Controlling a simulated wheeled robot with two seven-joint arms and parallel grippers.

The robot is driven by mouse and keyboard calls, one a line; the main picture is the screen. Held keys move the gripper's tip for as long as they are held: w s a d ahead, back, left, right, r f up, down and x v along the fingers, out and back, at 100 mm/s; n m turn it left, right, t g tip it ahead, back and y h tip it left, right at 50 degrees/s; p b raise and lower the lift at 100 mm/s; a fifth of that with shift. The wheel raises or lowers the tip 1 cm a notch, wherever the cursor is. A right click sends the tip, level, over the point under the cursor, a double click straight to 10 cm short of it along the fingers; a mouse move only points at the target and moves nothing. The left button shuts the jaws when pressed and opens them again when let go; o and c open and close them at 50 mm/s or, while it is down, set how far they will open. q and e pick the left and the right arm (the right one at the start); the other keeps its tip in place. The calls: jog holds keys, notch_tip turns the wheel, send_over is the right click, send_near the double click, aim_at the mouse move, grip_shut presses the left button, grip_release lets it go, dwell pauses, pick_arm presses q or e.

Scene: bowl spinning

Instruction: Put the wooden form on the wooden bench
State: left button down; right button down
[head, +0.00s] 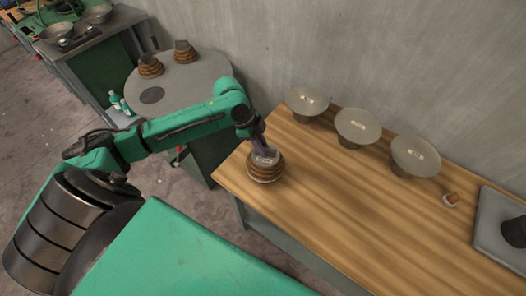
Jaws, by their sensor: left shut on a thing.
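The wooden form (266,171) is a brown, ribbed round block with a pale label near its top. It is at the left end of the wooden bench (345,218), over the bench top near its left edge. My left gripper (260,146) comes from the left and is shut on the top of the form. I cannot tell whether the form's underside touches the bench. My right gripper is out of view.
Several pale bowls stand along the bench's wall side, including one bowl (308,101). A small brown item (451,199) and a grey plate (496,233) are at the right. A round grey table (195,82) carries two brown forms (151,66). The bench's middle front is clear.

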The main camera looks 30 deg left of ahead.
pick_arm(q)
notch_tip(320, 180, down, 3)
jog(key=shift+w+f, duration=0.1)
jog(key=shift+f, duration=0.05)
jog(key=c, duration=0.8)
grip_release()
jog(key=shift+c, duration=0.2)
jog(key=b+v, duration=0.1)
jog(key=v, duration=1.1)
jog(key=shift+d, duration=0.1)
